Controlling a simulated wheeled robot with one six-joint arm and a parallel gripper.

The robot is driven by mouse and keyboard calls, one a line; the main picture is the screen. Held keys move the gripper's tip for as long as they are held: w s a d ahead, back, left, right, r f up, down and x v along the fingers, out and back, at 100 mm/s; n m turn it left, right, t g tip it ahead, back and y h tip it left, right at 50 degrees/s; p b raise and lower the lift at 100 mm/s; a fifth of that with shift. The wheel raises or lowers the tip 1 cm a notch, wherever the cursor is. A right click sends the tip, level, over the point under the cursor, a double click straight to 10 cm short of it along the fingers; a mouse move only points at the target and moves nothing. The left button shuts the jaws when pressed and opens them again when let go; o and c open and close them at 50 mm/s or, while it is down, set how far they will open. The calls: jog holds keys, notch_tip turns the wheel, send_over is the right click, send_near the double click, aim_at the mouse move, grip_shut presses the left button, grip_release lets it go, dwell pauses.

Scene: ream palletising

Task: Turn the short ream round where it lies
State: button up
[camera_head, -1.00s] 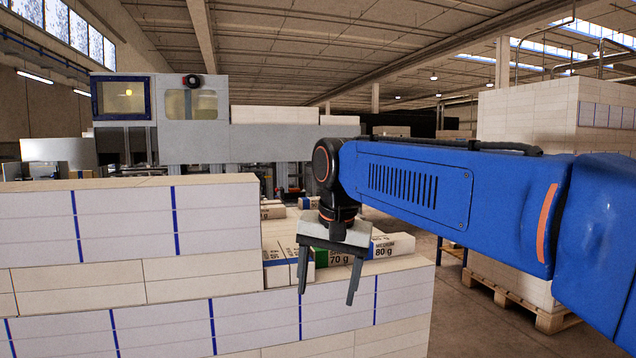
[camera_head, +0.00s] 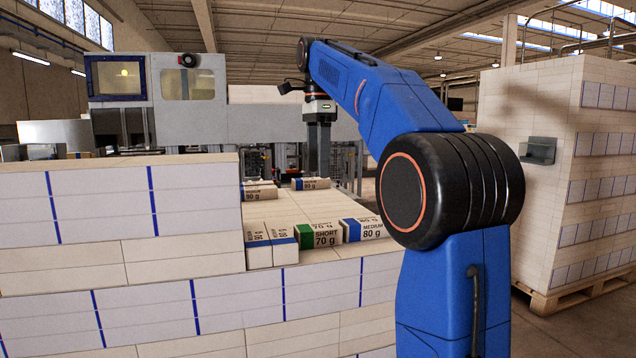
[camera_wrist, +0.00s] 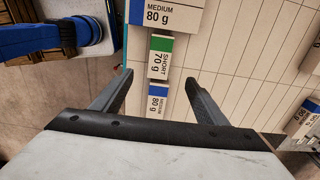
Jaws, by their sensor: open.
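The short ream (camera_head: 318,238), with a green band and "SHORT 70 g", lies at the near edge of the stack's top in the head view. My gripper (camera_head: 319,174) is open and empty, pointing down beyond the short ream. In the wrist view the short ream (camera_wrist: 161,57) shows ahead of the open fingers (camera_wrist: 158,80), its label turned sideways. Fingertip height above the stack is unclear.
A taller block of reams (camera_head: 110,200) rises on the left. More loose reams (camera_head: 311,184) lie at the back of the stack's top, with bare pale tops between. A high wrapped stack on a pallet (camera_head: 560,295) stands right. A grey machine (camera_head: 180,130) is behind.

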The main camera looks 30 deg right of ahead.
aim_at(318, 226)
notch_tip(318, 226, down, 17)
jog(key=shift+f, duration=0.1)
dwell(0.6)
jog(key=c, duration=1.3)
jog(key=shift+r, duration=0.2)
jog(key=n, duration=0.4)
jog(key=shift+n, duration=1)
